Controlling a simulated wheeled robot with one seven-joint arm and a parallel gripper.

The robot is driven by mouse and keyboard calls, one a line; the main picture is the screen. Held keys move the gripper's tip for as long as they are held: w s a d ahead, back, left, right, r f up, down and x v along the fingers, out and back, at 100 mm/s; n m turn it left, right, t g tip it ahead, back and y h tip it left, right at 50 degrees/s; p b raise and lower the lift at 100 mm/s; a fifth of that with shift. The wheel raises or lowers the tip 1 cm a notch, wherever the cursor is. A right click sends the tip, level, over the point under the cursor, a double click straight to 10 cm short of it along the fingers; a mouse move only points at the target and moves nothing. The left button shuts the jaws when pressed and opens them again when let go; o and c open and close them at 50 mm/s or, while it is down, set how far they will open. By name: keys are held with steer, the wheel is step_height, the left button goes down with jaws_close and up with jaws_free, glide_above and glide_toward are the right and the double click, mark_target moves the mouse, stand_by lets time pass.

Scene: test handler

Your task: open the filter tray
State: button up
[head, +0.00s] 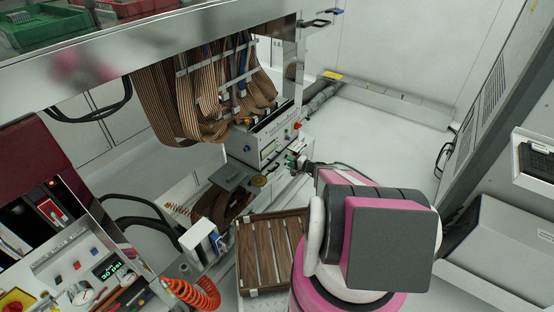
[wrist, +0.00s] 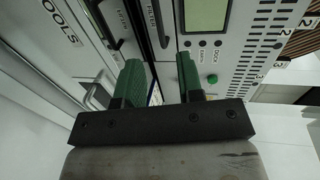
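In the wrist view, a narrow grey front with a partly readable label that looks like "FILTER" (wrist: 151,14) has a dark upright handle (wrist: 163,25) beside it; I take this as the filter tray. It looks shut. My gripper (wrist: 159,78) has two green fingers, spread apart with a clear gap and nothing seen between them. The fingers point at the lower part of the fronts, below the handle; whether they touch anything I cannot tell. In the head view, my gripper (head: 294,161) is small and partly hidden, close to the front of the grey-white machine (head: 267,147).
Left of the filter front are another front with a dark handle (wrist: 104,25) and a panel marked "TOOLS" (wrist: 61,22). To the right is a panel with a greenish display (wrist: 206,16) and a green button (wrist: 212,79). A slatted wooden tray (head: 266,250) lies left of my arm.

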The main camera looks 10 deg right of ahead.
steer(key=x, duration=1)
steer(key=shift+w+a, duration=0.2)
steer(key=shift+w, duration=0.15)
jaws_close()
